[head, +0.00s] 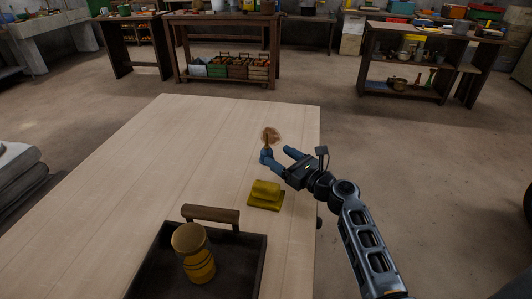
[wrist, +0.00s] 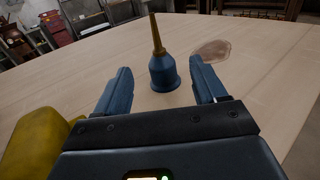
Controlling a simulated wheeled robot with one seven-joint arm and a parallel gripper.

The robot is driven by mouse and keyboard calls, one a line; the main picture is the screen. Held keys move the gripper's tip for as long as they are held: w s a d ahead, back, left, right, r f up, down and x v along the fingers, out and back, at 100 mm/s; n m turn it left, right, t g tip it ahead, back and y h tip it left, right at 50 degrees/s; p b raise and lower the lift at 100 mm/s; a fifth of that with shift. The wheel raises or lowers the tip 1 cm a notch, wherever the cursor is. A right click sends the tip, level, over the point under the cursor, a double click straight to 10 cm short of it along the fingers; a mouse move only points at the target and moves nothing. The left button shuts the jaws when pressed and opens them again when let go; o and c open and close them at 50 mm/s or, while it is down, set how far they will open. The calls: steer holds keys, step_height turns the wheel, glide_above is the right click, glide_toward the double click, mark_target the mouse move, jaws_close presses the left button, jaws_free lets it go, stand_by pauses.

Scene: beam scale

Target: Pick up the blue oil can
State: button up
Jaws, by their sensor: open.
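The blue oil can (wrist: 163,74) has a tapered brass-coloured spout and stands upright on the wooden table (head: 130,170). In the head view the oil can (head: 266,155) is small and partly hidden by a finger. My gripper (wrist: 158,82) is open, low over the table, with one blue finger on each side in the wrist view. The can stands ahead, between the fingertips in that picture; I cannot tell whether either finger touches it. In the head view my gripper (head: 276,153) reaches in from the right.
A folded yellow cloth (head: 265,195) lies close beside my gripper. A brown stain (head: 270,134) marks the table behind the can. A dark tray (head: 250,275) with a handle holds a yellow-and-brown object (head: 197,260) at the front. The table's left part is clear.

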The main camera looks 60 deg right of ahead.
mark_target(271, 150)
steer(key=x, duration=0.6)
steer(key=shift+w, duration=0.15)
steer(key=c, duration=1)
steer(key=shift+c, duration=0.4)
steer(key=shift+r, duration=0.15)
